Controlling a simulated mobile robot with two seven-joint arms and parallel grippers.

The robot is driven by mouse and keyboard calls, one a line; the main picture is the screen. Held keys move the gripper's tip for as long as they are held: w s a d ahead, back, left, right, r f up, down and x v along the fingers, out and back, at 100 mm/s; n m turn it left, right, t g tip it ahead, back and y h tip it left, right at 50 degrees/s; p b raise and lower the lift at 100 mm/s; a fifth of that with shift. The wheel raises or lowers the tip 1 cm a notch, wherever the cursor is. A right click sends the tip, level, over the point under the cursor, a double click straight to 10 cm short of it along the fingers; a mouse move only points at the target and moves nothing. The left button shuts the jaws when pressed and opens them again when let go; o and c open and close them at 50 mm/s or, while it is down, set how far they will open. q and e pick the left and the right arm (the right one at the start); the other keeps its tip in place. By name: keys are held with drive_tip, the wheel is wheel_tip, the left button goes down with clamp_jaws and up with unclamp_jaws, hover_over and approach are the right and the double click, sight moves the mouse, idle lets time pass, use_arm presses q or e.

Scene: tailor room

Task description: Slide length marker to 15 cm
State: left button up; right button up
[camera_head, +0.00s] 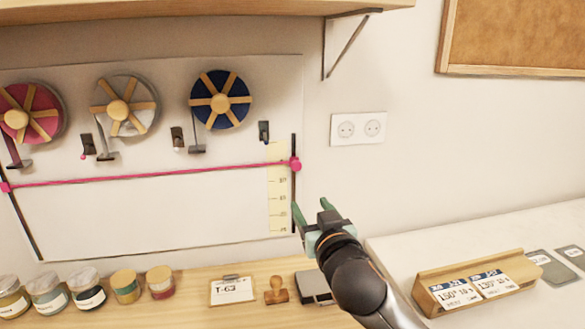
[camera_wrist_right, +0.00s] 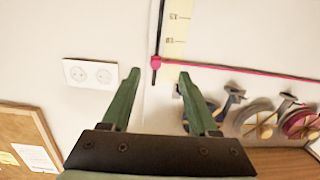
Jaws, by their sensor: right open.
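The length marker is a pink bar (camera_head: 150,176) stretched across the white wall board, with a round pink knob (camera_head: 295,164) on a dark vertical rail at its right end. It also shows in the wrist view as a pink knob (camera_wrist_right: 155,63) and bar. The bar crosses the pale yellow scale (camera_head: 278,205) near its top; the numbers are too small to read surely. My right gripper (camera_head: 311,206) is open and empty, below and slightly right of the knob. In the wrist view the knob appears between and beyond the green fingertips (camera_wrist_right: 160,74). My left gripper is out of view.
Three spools (camera_head: 220,102) hang on the board above the bar, with small dark hooks beside them. Several jars (camera_head: 85,290), a stamp (camera_head: 277,291) and a T-62 card (camera_head: 232,290) stand on the wooden table below. A wall socket (camera_head: 358,128) is right of the board.

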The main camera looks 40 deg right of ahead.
sight(297, 167)
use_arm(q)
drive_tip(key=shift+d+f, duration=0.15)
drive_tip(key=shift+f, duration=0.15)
use_arm(e)
drive_tip(key=shift+t+h, duration=0.3)
drive_tip(key=shift+h, duration=0.1)
drive_tip(key=x, duration=0.4)
drive_tip(key=r+x, duration=0.1)
drive_tip(key=x, duration=0.4)
drive_tip(key=r+x, duration=0.1)
drive_tip(key=x, duration=0.3)
drive_tip(key=shift+d+r, duration=0.25)
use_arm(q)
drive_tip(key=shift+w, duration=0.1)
use_arm(e)
clamp_jaws()
drive_tip(key=shift+f, duration=0.1)
